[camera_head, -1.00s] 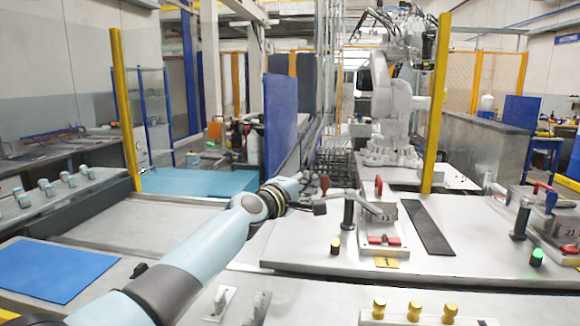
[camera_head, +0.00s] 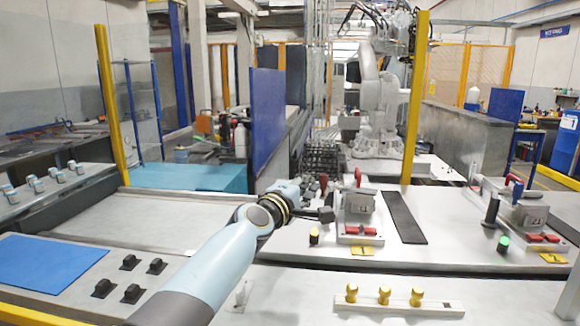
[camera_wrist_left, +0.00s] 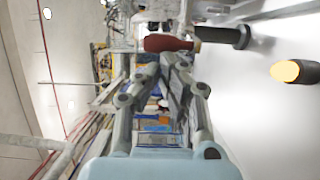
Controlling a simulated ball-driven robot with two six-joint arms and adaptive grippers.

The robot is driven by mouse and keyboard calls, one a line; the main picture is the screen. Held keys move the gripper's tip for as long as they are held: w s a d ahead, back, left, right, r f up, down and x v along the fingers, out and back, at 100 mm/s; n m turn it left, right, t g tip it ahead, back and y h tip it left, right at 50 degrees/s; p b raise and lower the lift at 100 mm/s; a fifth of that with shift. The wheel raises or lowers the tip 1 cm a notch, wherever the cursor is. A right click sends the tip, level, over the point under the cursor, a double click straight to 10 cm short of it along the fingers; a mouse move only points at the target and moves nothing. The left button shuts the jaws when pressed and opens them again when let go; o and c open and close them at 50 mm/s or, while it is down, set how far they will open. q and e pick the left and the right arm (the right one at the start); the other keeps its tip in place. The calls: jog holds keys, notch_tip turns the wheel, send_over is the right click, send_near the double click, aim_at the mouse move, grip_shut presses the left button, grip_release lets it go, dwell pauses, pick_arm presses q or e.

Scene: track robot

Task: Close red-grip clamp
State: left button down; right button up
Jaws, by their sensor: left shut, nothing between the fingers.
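The clamp fixture (camera_head: 358,203) is a grey block with red pads on a white table at centre right. A red grip (camera_head: 324,182) shows at its left, just beyond my left gripper (camera_head: 311,193). A second red grip (camera_head: 357,177) stands upright at the block's top. In the left wrist view a red grip (camera_wrist_left: 167,43) lies across the view at the tips of my left gripper (camera_wrist_left: 177,62). The fingers are shut with nothing between them; I cannot tell whether they touch the grip. My right gripper is out of view.
A black post (camera_wrist_left: 225,37) and an amber button (camera_wrist_left: 293,71) are beside the grip. A black strip (camera_head: 404,217) lies right of the fixture. A second clamp station (camera_head: 522,210) stands farther right. A rail with yellow knobs (camera_head: 385,297) is in front.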

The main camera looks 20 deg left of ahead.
aim_at(324, 184)
pick_arm(q)
jog(key=shift+s+d, duration=0.2)
jog(key=shift+d, duration=1.4)
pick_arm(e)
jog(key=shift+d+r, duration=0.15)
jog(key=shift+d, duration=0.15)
pick_arm(q)
jog(key=shift+a, duration=0.1)
